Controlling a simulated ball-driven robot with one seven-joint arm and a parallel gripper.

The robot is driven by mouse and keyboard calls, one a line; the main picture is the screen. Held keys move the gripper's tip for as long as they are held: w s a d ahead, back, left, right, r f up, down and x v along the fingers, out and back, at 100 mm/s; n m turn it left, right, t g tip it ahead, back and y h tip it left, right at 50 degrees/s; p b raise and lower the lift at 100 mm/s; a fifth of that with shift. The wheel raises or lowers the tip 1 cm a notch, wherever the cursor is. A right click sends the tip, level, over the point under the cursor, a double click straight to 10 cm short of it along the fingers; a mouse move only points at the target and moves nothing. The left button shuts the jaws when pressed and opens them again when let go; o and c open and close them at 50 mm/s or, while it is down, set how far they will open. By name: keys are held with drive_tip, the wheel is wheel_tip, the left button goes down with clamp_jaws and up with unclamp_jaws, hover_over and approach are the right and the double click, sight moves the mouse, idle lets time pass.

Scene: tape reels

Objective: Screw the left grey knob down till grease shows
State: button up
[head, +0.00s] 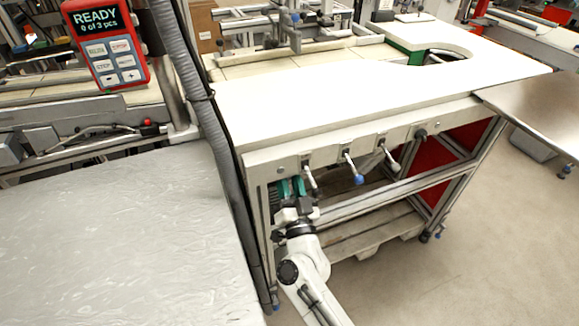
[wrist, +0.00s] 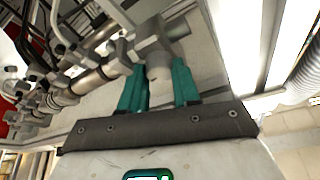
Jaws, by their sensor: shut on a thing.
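In the head view my gripper (head: 291,187) is at the front left corner of the white bench, below its top. Its teal fingers point up at the bench front. In the wrist view the two teal fingers stand on either side of a grey knob (wrist: 158,60), and the gripper is shut on it. The knob sits at the end of a grey fitting (wrist: 155,32). In the head view the knob is hidden by my gripper. I cannot make out any grease in either view.
A grey hose (head: 205,110) runs down left of my gripper. A grey table (head: 110,235) fills the left. A red panel (head: 105,45) reads "READY, 0 of 3 pcs".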

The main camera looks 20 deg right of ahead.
drive_tip(key=shift+a+r+m+g+h+p, duration=0.1)
drive_tip(key=shift+m+g+h+p, duration=0.65)
drive_tip(key=shift+m+p, duration=1.8)
drive_tip(key=shift+f+m+g+h+p, duration=0.1)
drive_tip(key=shift+m+g+h+p, duration=0.2)
drive_tip(key=shift+m+g+p, duration=1.5)
drive_tip(key=shift+a+r+m+g+h+p, duration=0.15)
drive_tip(key=shift+m+h+p, duration=0.4)
drive_tip(key=shift+m+p, duration=2.7)
drive_tip(key=shift+d+m+b, duration=0.1)
drive_tip(key=shift+m+b, duration=0.35)
drive_tip(key=shift+m, duration=0.25)
drive_tip(key=o, duration=0.8)
drive_tip(key=shift+c, duration=0.2)
drive_tip(key=v, duration=0.7)
drive_tip(key=shift+s, duration=0.2)
